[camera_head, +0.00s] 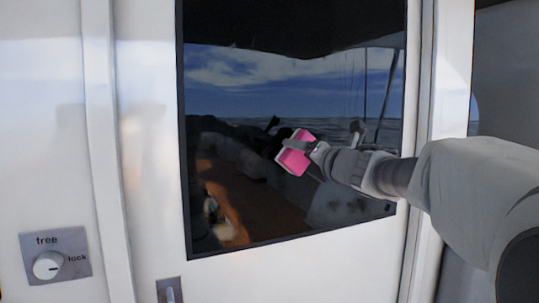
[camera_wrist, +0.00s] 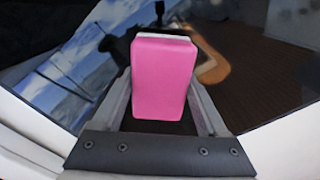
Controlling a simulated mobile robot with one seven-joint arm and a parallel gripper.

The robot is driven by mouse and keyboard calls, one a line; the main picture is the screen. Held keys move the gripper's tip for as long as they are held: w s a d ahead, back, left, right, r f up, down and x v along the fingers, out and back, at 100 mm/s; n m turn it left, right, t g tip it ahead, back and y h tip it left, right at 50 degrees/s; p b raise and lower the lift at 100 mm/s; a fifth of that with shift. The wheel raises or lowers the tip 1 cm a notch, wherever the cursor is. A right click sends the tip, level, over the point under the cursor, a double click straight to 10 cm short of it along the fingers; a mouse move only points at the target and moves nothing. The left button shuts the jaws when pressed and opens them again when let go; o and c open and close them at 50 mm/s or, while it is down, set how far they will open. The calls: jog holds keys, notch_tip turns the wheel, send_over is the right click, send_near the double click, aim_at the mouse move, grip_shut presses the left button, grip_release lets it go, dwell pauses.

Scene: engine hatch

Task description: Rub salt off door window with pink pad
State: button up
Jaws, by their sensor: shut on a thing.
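The pink pad (camera_head: 292,161) is held in my gripper (camera_head: 299,148), in front of the door window (camera_head: 235,95) at about its middle height, right of centre. In the wrist view the pink pad (camera_wrist: 164,80) sits between the two fingers of my gripper (camera_wrist: 163,85), with a white layer along its far edge. The gripper is shut on it. The window is dark and reflects sky, sea and boat parts. I cannot tell whether the pad touches the glass. No salt marks stand out clearly from the reflections.
The white door (camera_head: 150,140) frames the window. A knob plate marked free and lock (camera_head: 55,256) is at the lower left. A small handle (camera_head: 169,290) sits below the window. My arm reaches in from the right across the door's edge.

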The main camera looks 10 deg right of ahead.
jog(key=shift+x, duration=1.2)
dwell(0.5)
jog(key=shift+w+d+p, duration=0.25)
jog(key=shift+d, duration=0.65)
jog(key=shift+w+d+p, duration=0.25)
jog(key=shift+d, duration=0.65)
jog(key=shift+w, duration=0.15)
jog(key=shift+s+a+b, duration=0.25)
jog(key=shift+a+b, duration=0.2)
jog(key=shift+a, duration=0.6)
jog(key=shift+s+a+b, duration=0.3)
jog(key=shift+a+b, duration=0.1)
jog(key=shift+a, duration=0.65)
jog(key=shift+s, duration=0.55)
jog(key=shift+d+b+v, duration=0.2)
jog(key=shift+v, duration=1.05)
jog(key=shift+d+b+v, duration=0.15)
jog(key=shift+b+v, duration=0.05)
jog(key=shift+v, duration=1.05)
